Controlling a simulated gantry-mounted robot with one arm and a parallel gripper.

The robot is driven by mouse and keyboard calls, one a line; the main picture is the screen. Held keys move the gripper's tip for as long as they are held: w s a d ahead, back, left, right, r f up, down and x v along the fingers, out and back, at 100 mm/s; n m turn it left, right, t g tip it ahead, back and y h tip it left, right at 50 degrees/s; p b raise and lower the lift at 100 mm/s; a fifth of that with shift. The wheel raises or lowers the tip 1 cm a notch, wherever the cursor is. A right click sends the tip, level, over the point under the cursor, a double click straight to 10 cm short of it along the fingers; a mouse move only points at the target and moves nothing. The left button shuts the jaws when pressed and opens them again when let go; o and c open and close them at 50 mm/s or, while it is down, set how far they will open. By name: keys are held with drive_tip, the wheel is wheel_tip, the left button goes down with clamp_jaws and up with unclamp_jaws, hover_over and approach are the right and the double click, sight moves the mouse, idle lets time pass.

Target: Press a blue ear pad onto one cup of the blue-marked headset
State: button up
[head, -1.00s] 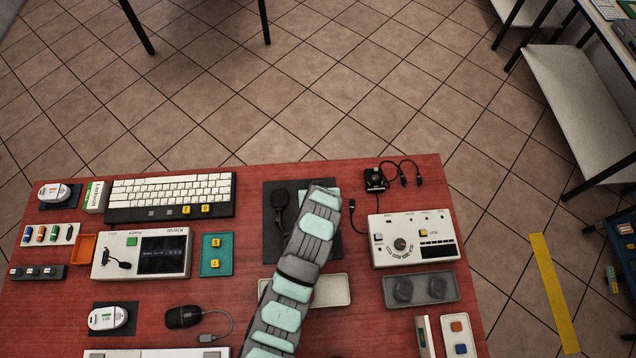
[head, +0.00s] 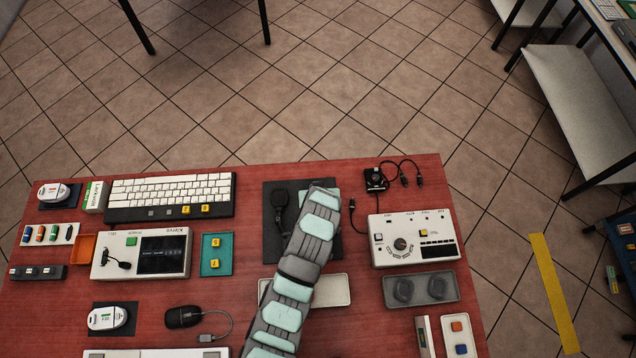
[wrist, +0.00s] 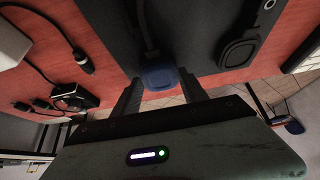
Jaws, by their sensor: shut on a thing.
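A dark blue ear pad (wrist: 160,77) sits between the fingertips of my gripper (wrist: 160,82) in the wrist view. The gripper is shut on it. The pad is right at the end of a black headset arm (wrist: 149,28); whether it touches the cup there cannot be told. The headset's other cup (wrist: 239,53) is black and lies on the dark mat to the right. In the head view, part of the black headset (head: 279,198) shows on the dark mat (head: 272,250). My arm covers the rest of it, and my gripper is hidden there. No blue mark can be made out.
A pale tray (head: 340,289) lies partly under my arm. A grey tray (head: 447,288) holds two dark pads. A white control box (head: 388,257) stands right of the mat, with a black cabled device (head: 375,179) behind it. A keyboard (head: 170,190) is at left.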

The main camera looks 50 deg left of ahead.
drive_tip(key=o, duration=1.4)
drive_tip(key=b+v, duration=0.1)
drive_tip(key=v, duration=1)
drive_tip(key=shift+f, duration=0.1)
